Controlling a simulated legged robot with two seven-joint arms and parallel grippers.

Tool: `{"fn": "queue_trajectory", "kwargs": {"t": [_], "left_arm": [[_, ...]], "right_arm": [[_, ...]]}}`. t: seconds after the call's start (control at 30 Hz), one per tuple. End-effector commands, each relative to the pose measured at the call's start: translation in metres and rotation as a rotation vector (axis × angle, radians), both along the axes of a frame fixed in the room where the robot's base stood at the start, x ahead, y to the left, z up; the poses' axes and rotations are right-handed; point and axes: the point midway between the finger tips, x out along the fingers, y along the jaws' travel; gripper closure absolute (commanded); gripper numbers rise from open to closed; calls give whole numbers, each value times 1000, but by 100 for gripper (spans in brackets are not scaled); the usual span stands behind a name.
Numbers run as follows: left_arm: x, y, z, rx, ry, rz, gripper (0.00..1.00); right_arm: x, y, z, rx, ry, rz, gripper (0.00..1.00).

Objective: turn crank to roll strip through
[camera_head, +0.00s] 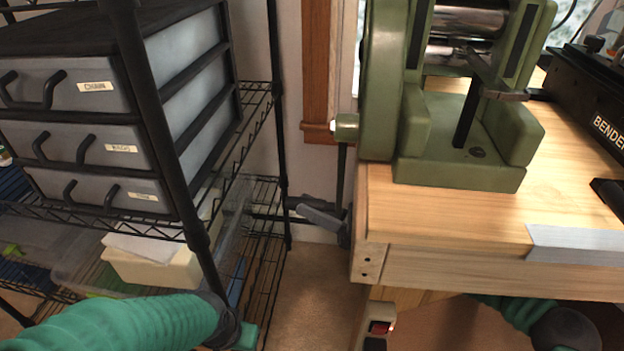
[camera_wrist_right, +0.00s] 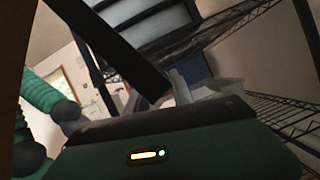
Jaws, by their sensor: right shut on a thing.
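The green rolling mill (camera_head: 455,155) stands on the wooden bench, with shiny rollers (camera_head: 468,22) at the top edge of the head view. Its crank (camera_head: 341,175) hangs from a hub on the mill's left side, the arm pointing almost straight down. My right gripper (camera_head: 320,212) is at the crank's lower end, beside the bench corner, shut on the crank handle, which the fingers mostly hide. In the right wrist view a dark bar crosses above the gripper. My left gripper (camera_head: 238,330) is low by the shelf, its fingers unclear. I cannot make out a strip between the rollers.
A black wire shelf (camera_head: 262,125) with labelled grey drawers (camera_head: 85,145) stands close left of the crank. A narrow floor gap (camera_head: 310,300) separates it from the bench (camera_head: 440,215). A flat grey piece (camera_head: 575,243) lies on the bench's front edge. A black bender stands right.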

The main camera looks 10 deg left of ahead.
Motion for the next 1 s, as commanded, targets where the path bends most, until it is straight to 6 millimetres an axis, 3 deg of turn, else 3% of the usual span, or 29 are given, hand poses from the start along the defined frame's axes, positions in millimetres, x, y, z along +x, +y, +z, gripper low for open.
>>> {"fn": "queue_trajectory", "kwargs": {"t": [0.07,0.37,0.4,0.57,0.87,1.0], "left_arm": [[0,0,8,0,1,0,64],[0,0,6,0,1,0,64],[0,0,6,0,1,0,64],[0,0,7,0,1,0,64],[0,0,8,0,1,0,64],[0,0,19,0,1,0,64]], "right_arm": [[-2,-1,0,-5,7,-3,100],[-5,0,-3,-2,4,0,100],[-5,0,-3,-2,5,1,71],[-5,0,-1,0,5,2,51],[-5,-1,0,2,5,3,51],[-5,-17,-3,2,7,0,51]]}}
